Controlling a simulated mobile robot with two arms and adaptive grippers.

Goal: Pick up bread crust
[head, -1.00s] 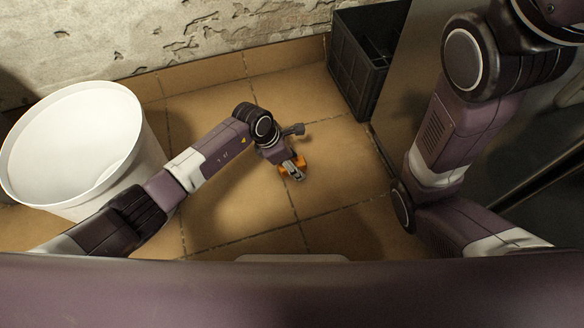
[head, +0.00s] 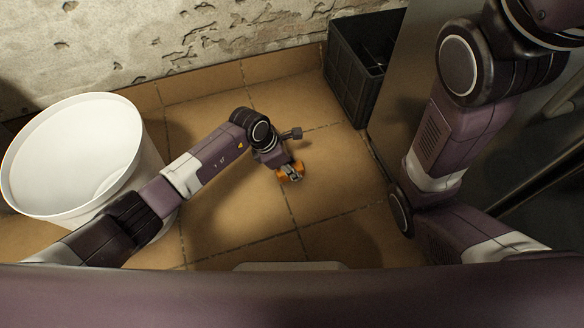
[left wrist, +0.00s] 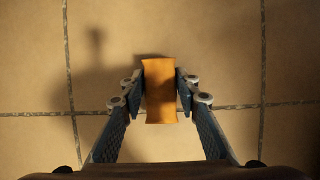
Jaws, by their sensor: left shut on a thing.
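The bread crust (left wrist: 160,85) is a small orange-brown piece, seen upright in the middle of the left wrist view. The two fingers of my left gripper (left wrist: 160,92) press on its left and right sides. In the head view my left gripper (head: 291,173) is low over the tiled floor, with orange parts of the crust (head: 284,177) showing around the fingers. I cannot tell whether the crust is touching the floor. My right arm is at the right of the head view, but its gripper is out of sight.
A large white bucket (head: 75,150) stands on the left, close to my left arm. A dark crate (head: 352,80) stands at the back by the wall, beside a grey panel (head: 415,80). The tiled floor (head: 330,205) around the gripper is clear.

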